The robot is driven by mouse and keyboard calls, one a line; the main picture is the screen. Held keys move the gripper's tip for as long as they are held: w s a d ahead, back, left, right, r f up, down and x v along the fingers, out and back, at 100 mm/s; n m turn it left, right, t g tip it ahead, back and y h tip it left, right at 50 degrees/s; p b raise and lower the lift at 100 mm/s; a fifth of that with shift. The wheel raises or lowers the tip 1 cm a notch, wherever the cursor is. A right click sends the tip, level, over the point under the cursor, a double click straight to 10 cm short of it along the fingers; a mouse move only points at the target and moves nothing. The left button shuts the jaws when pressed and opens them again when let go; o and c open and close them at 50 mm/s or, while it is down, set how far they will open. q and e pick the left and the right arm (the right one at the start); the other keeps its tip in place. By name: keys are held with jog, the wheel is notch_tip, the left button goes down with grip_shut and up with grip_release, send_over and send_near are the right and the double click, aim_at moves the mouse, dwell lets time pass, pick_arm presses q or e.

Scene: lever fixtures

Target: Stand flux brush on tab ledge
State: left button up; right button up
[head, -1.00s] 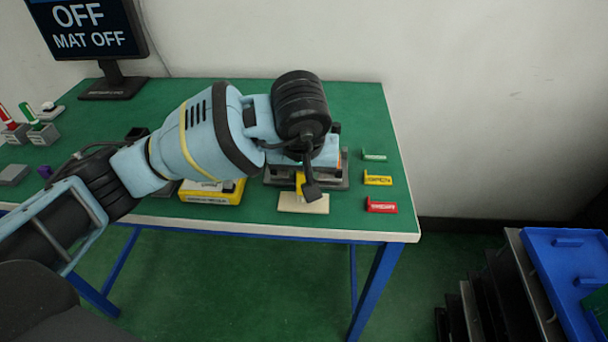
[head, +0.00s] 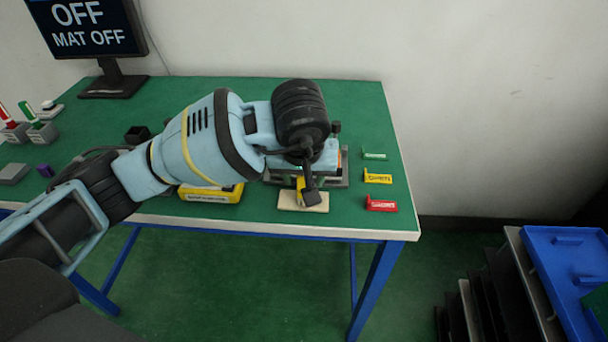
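My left gripper (head: 312,196) points down over a cream block (head: 289,204) near the table's front edge. Only a dark fingertip shows, and the wrist hides the rest, so I cannot tell whether it is open or shut. A narrow yellow piece (head: 300,184) stands just behind the fingertip, and I cannot tell whether they touch. I cannot pick out the flux brush. I cannot tell for certain which piece is the tab ledge. Green (head: 374,156), yellow (head: 378,179) and red (head: 381,205) tab pieces stand in a column at the right. My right gripper is not in view.
A grey fixture (head: 342,178) sits behind the gripper, partly covered by my arm. A yellow box (head: 212,194) lies left of it. A monitor (head: 88,30) reading OFF and MAT OFF stands at the back left. The green table's right edge (head: 400,160) is close to the tabs.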

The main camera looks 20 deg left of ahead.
pick_arm(q)
jog(key=v, duration=1.2)
jog(key=shift+p, duration=0.35)
